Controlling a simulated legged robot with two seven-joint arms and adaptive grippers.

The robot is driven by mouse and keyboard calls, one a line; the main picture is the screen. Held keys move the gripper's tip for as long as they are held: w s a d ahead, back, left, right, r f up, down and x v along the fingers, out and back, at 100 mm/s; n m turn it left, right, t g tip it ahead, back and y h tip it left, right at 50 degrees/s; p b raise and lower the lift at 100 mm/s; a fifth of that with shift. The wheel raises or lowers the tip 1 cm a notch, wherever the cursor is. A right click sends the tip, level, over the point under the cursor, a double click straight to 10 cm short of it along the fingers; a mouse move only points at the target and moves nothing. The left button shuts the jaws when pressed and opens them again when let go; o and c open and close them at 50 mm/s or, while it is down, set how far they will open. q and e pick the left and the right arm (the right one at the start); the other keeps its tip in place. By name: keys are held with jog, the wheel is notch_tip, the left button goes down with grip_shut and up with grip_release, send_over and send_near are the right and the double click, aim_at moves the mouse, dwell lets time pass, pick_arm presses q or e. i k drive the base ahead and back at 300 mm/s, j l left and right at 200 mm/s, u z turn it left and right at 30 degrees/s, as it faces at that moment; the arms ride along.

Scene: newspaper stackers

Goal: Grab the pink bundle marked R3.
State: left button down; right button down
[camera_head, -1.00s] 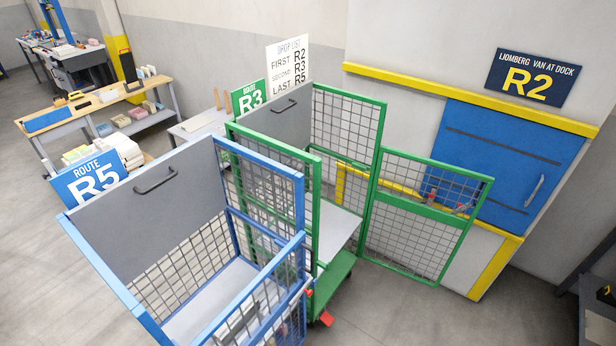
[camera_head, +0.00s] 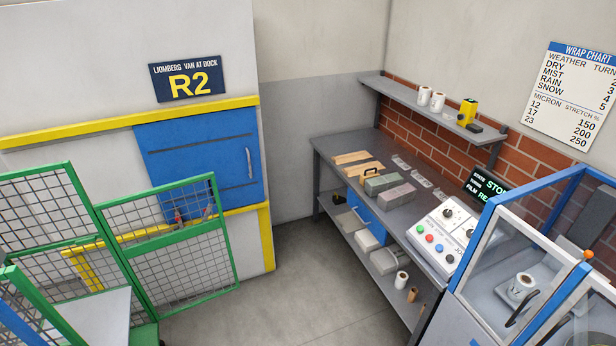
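I see no pink bundle marked R3 in the head view now. Several wrapped bundles or blocks lie on the grey workbench; a greenish-grey one (camera_head: 381,184) and a grey one (camera_head: 396,196) sit near its middle, and neither looks pink. No R3 mark can be read here. Neither of my grippers shows in this view.
A green mesh cart (camera_head: 165,250) with its gate open stands at the left, before a blue dock door (camera_head: 200,160) under an R2 sign (camera_head: 187,79). The workbench (camera_head: 335,150) runs along the right wall to a control panel (camera_head: 443,234) and a blue-framed machine (camera_head: 520,215). Clear floor (camera_head: 300,290) lies between.

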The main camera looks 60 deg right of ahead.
aim_at(387, 201)
jog(key=z, duration=3.05)
jog(key=i+j+z, duration=0.5)
jog(key=z, duration=0.25)
jog(key=i+j+z, duration=0.2)
jog(key=j+z, duration=0.15)
jog(key=j, duration=0.2)
